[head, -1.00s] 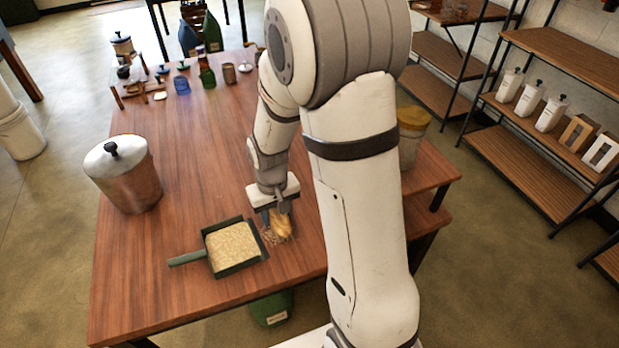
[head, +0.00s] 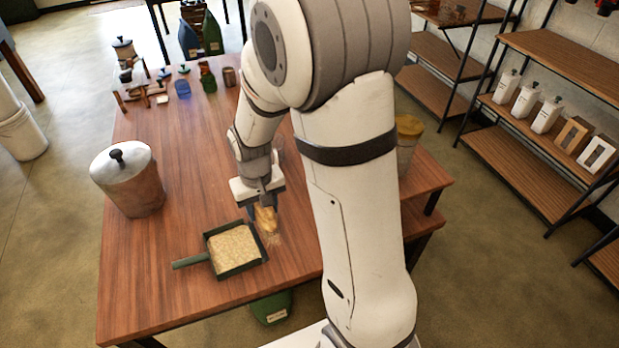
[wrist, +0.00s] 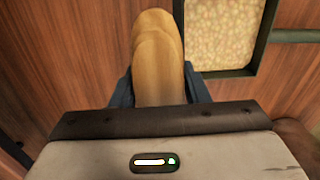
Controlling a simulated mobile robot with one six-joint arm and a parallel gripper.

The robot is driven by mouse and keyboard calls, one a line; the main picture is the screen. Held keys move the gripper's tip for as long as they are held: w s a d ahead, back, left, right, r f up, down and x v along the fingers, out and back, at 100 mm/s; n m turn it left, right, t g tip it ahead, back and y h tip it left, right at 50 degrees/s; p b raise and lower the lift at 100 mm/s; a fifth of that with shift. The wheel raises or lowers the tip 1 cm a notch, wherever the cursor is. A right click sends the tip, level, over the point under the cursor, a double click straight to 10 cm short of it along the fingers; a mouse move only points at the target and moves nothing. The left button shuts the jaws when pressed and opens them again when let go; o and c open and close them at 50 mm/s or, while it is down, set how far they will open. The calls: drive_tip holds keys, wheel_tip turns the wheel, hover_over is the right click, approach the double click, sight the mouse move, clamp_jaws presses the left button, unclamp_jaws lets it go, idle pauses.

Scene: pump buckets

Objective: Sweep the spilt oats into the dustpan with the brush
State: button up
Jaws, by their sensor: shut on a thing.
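The green dustpan (head: 243,268) lies on the wooden table with its handle to the left and a layer of pale oats (head: 233,245) in it. My gripper (head: 264,213) is shut on the tan wooden brush (head: 266,220), just right of the pan's upper right edge. A faint scatter of oats (head: 275,239) shows on the table by the brush. In the wrist view the brush (wrist: 158,55) stands between the jaws, with the oat-filled dustpan (wrist: 262,45) at upper right. The bristles are hidden in the wrist view.
A metal canister (head: 130,185) with a black-knobbed lid stands left of the pan. Small jars and wooden stands (head: 150,90) crowd the table's far end. A yellow-lidded container (head: 408,135) stands to the right behind my arm. The table between the canister and pan is clear.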

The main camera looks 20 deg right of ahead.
drive_tip(key=shift+r+p, duration=0.65)
drive_tip(key=shift+r, duration=0.55)
